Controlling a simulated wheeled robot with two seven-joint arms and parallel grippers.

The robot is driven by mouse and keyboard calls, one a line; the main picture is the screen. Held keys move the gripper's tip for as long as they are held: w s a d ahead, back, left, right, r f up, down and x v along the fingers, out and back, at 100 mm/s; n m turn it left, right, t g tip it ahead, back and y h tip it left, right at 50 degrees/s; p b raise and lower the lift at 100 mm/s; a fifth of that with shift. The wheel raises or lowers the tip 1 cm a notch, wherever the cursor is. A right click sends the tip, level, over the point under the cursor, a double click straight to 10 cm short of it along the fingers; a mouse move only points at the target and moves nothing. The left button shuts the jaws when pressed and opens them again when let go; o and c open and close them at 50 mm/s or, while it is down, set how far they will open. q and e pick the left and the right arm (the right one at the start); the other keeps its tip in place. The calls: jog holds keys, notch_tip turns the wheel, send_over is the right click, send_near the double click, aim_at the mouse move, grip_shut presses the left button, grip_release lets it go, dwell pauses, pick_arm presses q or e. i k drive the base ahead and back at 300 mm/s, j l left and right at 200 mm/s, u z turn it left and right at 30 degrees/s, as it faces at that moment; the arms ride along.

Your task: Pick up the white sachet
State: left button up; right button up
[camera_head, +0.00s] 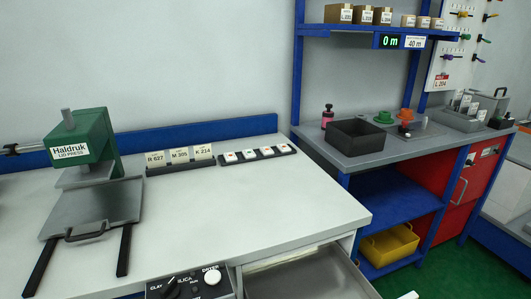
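I see no thing that I can surely name the white sachet. A small white shape (409,295) shows at the bottom edge, right of the open drawer (315,283); it is cut off, and I cannot tell what it is. Neither of my grippers is in view.
A green lid press (85,140) stands on the left of the pale bench (240,210), beside labelled cards (180,156). The bench middle is clear. A black bin (355,142) stands on the right worktop; a yellow bin (389,246) is below.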

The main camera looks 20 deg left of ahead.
aim_at(248, 154)
jog(key=i+l+u, duration=0.1)
jog(key=u, duration=0.3)
jog(key=i+l+u, duration=0.1)
jog(key=l+u, duration=0.5)
jog(key=u, duration=0.2)
jog(key=i, duration=0.05)
